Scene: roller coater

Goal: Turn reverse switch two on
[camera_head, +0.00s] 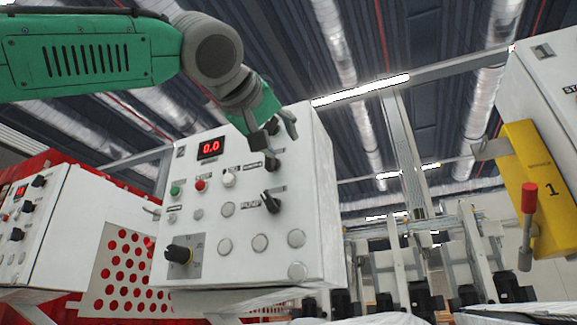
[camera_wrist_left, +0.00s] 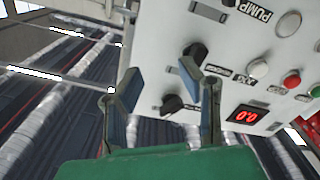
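The white control panel (camera_head: 235,235) carries a red 0.0 display (camera_head: 210,148), coloured buttons and several black rotary switches. My left gripper (camera_head: 273,132) is at the panel's upper right. One black switch (camera_head: 272,162) shows just below the fingers, and a lower one (camera_head: 270,202) is clear of them. In the left wrist view my left gripper (camera_wrist_left: 170,85) is open and empty. One black switch (camera_wrist_left: 172,103) shows between the spread fingers, and another (camera_wrist_left: 192,55) shows beyond the right fingertip. I cannot read which label says reverse two. My right gripper is out of view.
A second white panel (camera_head: 30,225) stands at the left. Space right of the panel is open.

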